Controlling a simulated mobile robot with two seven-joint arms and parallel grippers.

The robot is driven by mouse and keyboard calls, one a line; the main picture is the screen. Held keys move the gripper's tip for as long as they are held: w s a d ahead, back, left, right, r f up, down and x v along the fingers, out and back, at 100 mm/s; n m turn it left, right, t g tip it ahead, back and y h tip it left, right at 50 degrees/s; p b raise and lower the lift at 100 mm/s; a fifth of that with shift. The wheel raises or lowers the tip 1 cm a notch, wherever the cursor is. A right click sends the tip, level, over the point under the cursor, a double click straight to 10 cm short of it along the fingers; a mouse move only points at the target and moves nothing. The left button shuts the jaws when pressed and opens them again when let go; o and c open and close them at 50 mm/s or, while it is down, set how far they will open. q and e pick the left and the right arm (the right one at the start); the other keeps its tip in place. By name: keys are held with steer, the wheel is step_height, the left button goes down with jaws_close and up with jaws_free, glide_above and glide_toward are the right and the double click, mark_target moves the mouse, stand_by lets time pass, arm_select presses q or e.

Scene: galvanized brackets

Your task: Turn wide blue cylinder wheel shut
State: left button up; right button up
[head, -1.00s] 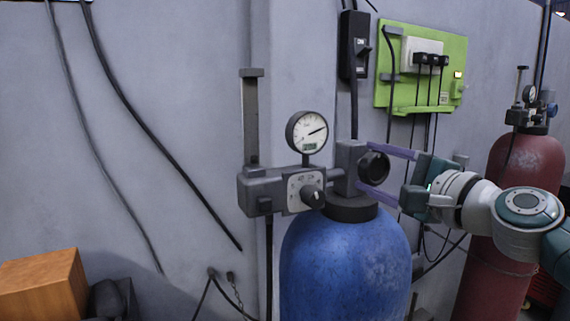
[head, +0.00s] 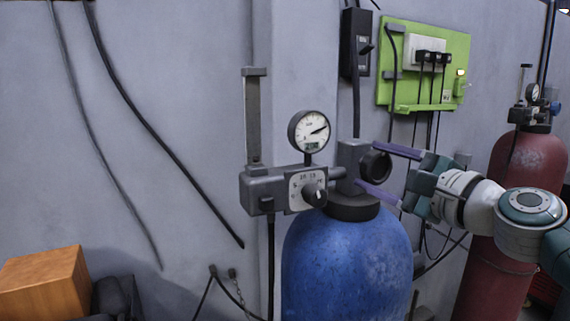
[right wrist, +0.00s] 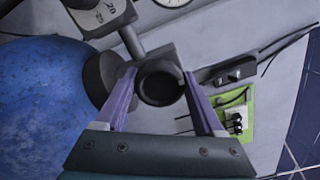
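The wide blue cylinder (head: 345,262) stands upright at the centre of the head view and at the left of the right wrist view (right wrist: 45,95). Its round black wheel (head: 375,166) is on the right side of the grey valve block on top. My right gripper (head: 375,165) comes in from the right with its two purple fingers apart, one above and one below the wheel. In the right wrist view the wheel (right wrist: 160,83) lies between the fingertips; I cannot tell whether they touch it. My left gripper is not in view.
A pressure gauge (head: 309,131) and a regulator with a small black knob (head: 314,195) sit left of the valve. A red cylinder (head: 528,160) stands at the right. A green panel (head: 425,66) with cables is on the wall behind. An orange-brown box (head: 44,283) lies lower left.

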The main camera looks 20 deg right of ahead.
steer(key=o, duration=0.4)
steer(key=s+b, duration=0.1)
steer(key=s, duration=0.9)
steer(key=shift+d, duration=0.4)
